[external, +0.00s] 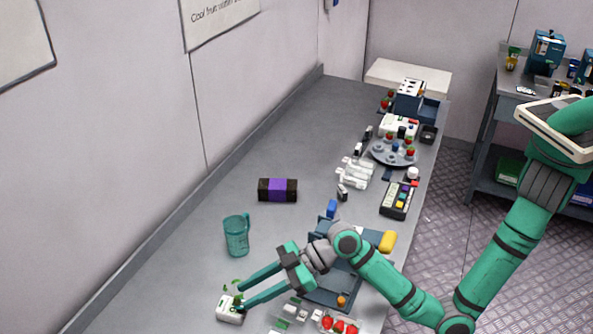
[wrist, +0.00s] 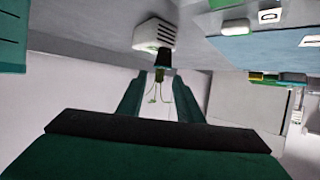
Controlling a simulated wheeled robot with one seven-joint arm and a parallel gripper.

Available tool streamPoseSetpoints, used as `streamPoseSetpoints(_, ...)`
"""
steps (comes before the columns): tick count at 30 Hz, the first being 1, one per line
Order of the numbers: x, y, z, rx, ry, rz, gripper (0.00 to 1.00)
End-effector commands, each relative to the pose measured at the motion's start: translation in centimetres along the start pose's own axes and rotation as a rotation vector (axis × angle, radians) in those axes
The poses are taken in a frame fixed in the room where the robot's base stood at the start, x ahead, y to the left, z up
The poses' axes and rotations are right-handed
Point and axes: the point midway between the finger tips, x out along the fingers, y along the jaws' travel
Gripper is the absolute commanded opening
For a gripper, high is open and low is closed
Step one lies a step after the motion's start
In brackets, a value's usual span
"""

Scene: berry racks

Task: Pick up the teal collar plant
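A small plant with green leaves (external: 233,288) stands in a white block (external: 229,314) at the lower left of the bench. In the wrist view, which looks upside down, the white slotted block (wrist: 155,34) is at the top. The plant's dark collar (wrist: 163,60) sits against it, with thin pale-green stems (wrist: 155,91) beyond. The collar looks almost black there, so its teal is hard to confirm. My gripper (external: 238,300) reaches the plant with its fingers apart on either side. In the wrist view my gripper (wrist: 160,76) shows gaps between its fingertips and the collar.
A teal mug (external: 236,238) stands behind the gripper, and a black-and-purple box (external: 277,190) lies farther back. A blue-grey tray (external: 330,291) lies under my forearm, with red berries (external: 340,325) near it. The bench's left side is mostly clear; its right edge is crowded.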

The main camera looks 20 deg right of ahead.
Motion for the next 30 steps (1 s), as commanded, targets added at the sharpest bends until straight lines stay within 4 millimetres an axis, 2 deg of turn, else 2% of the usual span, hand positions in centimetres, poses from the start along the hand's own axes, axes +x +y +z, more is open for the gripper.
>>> streamPoseSetpoints(9, 3.7, -0.1, -0.1, -0.001, 0.001, -0.001, 0.33)
streamPoseSetpoints(20, 4.4, -0.2, -0.1, -0.003, 0.001, 0.001, 0.33)
streamPoseSetpoints(21, 4.4, -0.2, -0.1, -0.003, 0.001, 0.001, 0.30)
streamPoseSetpoints(25, 4.4, -0.1, -0.1, -0.004, 0.001, 0.001, 0.00)
streamPoseSetpoints(30, 4.4, -0.1, 0.0, -0.004, -0.001, 0.000, 0.00)
